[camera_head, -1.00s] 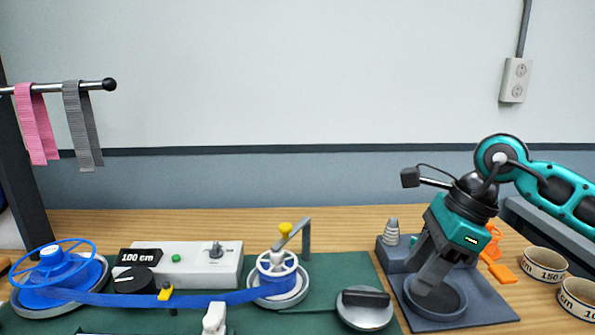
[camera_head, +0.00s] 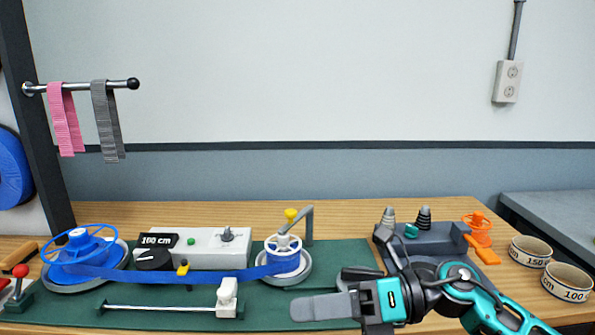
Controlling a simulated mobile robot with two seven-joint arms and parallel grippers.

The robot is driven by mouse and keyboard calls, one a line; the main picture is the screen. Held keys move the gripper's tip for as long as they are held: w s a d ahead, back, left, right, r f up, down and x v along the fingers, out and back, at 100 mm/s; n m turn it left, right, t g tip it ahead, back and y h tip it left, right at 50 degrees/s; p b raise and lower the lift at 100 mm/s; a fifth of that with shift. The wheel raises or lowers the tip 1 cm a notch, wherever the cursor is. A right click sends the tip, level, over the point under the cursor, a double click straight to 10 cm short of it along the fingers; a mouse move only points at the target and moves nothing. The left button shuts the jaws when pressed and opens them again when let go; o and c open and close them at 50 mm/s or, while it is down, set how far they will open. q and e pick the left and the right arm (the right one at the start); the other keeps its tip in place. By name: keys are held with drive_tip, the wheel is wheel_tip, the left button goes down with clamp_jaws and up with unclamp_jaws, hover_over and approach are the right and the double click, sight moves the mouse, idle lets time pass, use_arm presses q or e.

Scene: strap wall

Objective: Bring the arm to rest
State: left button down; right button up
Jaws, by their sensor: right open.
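My right gripper (camera_head: 300,308) lies low at the front right, over the front right part of the green mat (camera_head: 345,258). Its grey fingers point left and look empty; the view is nearly side-on, so the gap between them is hard to see. My right arm comes in from the lower right corner. It hides part of the mat and part of the dark grey holder (camera_head: 440,241) behind it. My left gripper is not in view.
A blue strap (camera_head: 190,273) runs from a blue reel (camera_head: 82,247) to a white-topped spool (camera_head: 284,251). A control box (camera_head: 207,245) stands behind. Pink (camera_head: 65,120) and grey straps (camera_head: 107,120) hang on a rail.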

drive_tip(key=w+d+f+m+t+h, duration=0.1)
drive_tip(key=d+f+m+t+h, duration=0.2)
drive_tip(key=m+t, duration=0.5)
drive_tip(key=w+d+f+m+t+h, duration=0.15)
drive_tip(key=f+m+t, duration=0.3)
drive_tip(key=m, duration=0.85)
drive_tip(key=w+d+f+m+t+h, duration=0.1)
drive_tip(key=d+f+m+t+h, duration=0.35)
drive_tip(key=m, duration=0.55)
drive_tip(key=s+d+f+m+g+h, duration=0.2)
drive_tip(key=s+f+m, duration=0.4)
drive_tip(key=f, duration=0.3)
drive_tip(key=s+d+f+m+g+h, duration=0.3)
drive_tip(key=s+f+m, duration=0.3)
drive_tip(key=f, duration=0.4)
drive_tip(key=shift+s+d+f+h, duration=0.15)
drive_tip(key=shift+s+d+h, duration=0.45)
drive_tip(key=shift+s+d, duration=0.25)
